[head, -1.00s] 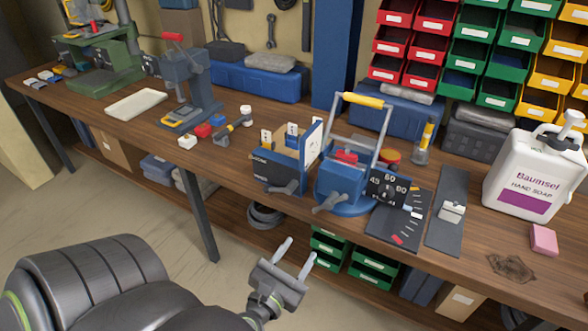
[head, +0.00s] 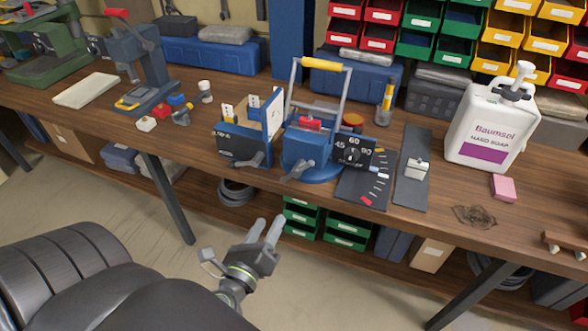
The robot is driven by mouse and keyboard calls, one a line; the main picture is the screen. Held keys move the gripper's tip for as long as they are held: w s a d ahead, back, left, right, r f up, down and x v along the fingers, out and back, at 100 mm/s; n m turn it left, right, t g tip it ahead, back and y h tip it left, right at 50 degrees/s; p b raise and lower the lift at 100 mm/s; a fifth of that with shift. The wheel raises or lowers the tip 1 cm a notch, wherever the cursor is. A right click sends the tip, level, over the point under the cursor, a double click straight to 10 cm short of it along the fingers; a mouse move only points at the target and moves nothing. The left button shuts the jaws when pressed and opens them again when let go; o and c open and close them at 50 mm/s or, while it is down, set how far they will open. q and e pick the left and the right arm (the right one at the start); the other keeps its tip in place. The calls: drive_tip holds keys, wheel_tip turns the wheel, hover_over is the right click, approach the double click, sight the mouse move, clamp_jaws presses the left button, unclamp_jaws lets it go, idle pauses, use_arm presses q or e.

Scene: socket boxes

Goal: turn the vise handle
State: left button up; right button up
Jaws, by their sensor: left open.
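The blue vise (head: 305,148) stands on a round blue base near the front edge of the wooden bench. A grey handle (head: 298,170) sticks out low on its front, and a yellow-topped frame (head: 322,64) rises above it. My left gripper (head: 269,226) is open and empty. It is in front of the bench, lower in the picture than the vise and apart from its handle. My right gripper is not in view.
A dark box with its own grey lever (head: 252,160) stands just left of the vise. An angle dial (head: 353,152) and dark scale plate (head: 364,190) are at its right. A soap jug (head: 491,128) stands further right. Green bins (head: 300,218) sit under the bench (head: 425,208).

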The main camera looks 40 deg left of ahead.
sight(295, 175)
use_arm(q)
drive_tip(key=w+a+n+p, duration=0.1)
drive_tip(key=w+n, duration=0.5)
drive_tip(key=n, duration=0.3)
drive_tip(key=w+a+n+p, duration=0.1)
drive_tip(key=w+n, duration=0.4)
drive_tip(key=n, duration=0.4)
drive_tip(key=w+a+n+p, duration=0.2)
drive_tip(key=w+n, duration=0.4)
drive_tip(key=n, duration=0.3)
drive_tip(key=shift+w+a, duration=0.1)
drive_tip(key=shift+w, duration=0.25)
drive_tip(key=c, duration=1)
